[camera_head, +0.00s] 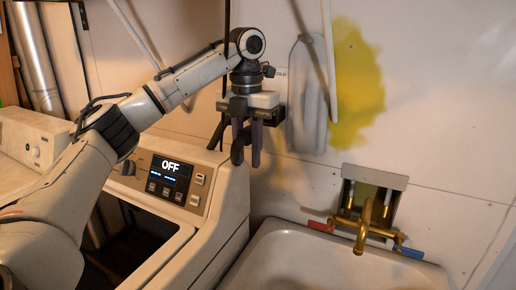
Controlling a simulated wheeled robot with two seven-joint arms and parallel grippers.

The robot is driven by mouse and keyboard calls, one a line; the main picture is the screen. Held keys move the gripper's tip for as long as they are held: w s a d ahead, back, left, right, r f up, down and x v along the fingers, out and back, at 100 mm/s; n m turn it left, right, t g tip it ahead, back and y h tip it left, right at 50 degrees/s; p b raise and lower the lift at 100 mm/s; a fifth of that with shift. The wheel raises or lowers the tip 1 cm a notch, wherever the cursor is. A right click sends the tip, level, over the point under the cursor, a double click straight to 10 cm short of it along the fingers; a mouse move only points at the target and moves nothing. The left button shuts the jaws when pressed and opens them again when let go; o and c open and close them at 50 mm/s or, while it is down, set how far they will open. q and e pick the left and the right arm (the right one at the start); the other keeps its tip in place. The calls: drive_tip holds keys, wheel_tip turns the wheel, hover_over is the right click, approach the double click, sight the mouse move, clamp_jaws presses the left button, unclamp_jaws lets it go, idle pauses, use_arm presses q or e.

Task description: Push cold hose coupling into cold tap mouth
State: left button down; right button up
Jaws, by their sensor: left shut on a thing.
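My left gripper (247,155) hangs fingers down in front of the back wall, above the washing machine's right rear corner. It is shut on a small dark piece, apparently the cold hose coupling, mostly hidden by the fingers. The "COLD" label (280,73) is on the wall just right of my gripper's wrist. The cold tap mouth cannot be made out; my gripper and wrist cover the wall below and left of the label. Whether the coupling touches the tap cannot be told. My right gripper is out of view.
The washing machine panel (170,180) reads OFF, below my left arm. A grey looped hose (308,95) hangs close to the right of the gripper. A sink (300,265) with a brass faucet (365,215) stands at lower right.

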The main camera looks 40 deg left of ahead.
use_arm(q)
drive_tip(key=shift+s+r, duration=0.15)
drive_tip(key=shift+s, duration=0.1)
drive_tip(key=shift+w, duration=0.1)
drive_tip(key=shift+w+a, duration=0.25)
drive_tip(key=shift+w, duration=0.65)
drive_tip(key=shift+w+a, duration=0.3)
drive_tip(key=shift+w, duration=0.55)
drive_tip(key=shift+w+a, duration=0.25)
drive_tip(key=shift+w, duration=0.65)
drive_tip(key=shift+w+a, duration=0.25)
drive_tip(key=shift+w, duration=0.65)
drive_tip(key=shift+w+a, duration=0.1)
drive_tip(key=shift+w, duration=0.25)
drive_tip(key=shift+w+a+r, duration=0.1)
drive_tip(key=shift+w, duration=0.15)
drive_tip(key=c, duration=1.4)
unclamp_jaws()
